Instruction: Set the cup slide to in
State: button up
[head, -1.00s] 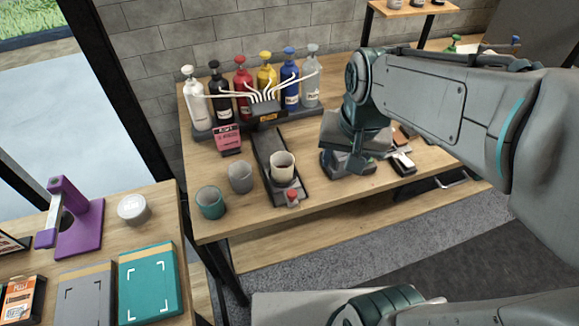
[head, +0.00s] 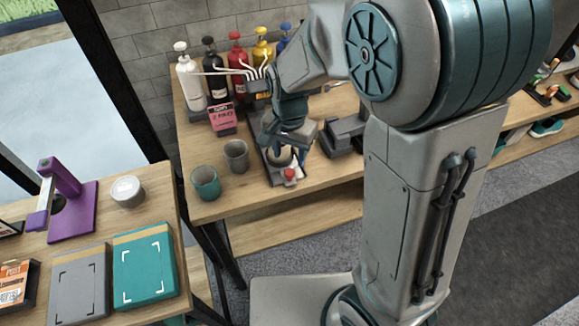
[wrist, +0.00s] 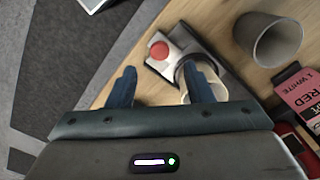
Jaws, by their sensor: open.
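The cup slide (head: 275,178) is a dark track on the wooden table, running from the dispenser toward the near edge. A cream cup (head: 281,159) stands at its near end, beside a red knob (head: 290,174). In the wrist view the red knob (wrist: 159,50) shows just beyond my fingertips, and the cup (wrist: 205,78) is partly hidden behind one finger. My gripper (wrist: 160,80) is open, with nothing seen held between its fingers. In the head view my gripper is over the cup and hides part of it and of the track.
A grey cup (head: 236,156) and a teal cup (head: 205,183) stand left of the slide. A pink card (head: 222,118) stands behind them. Several pump bottles (head: 190,82) line the back. A dark block (head: 345,135) sits right of the slide.

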aim_at(290, 171)
notch_tip(290, 171, down, 6)
jog(key=shift+f, duration=0.15)
dwell(0.3)
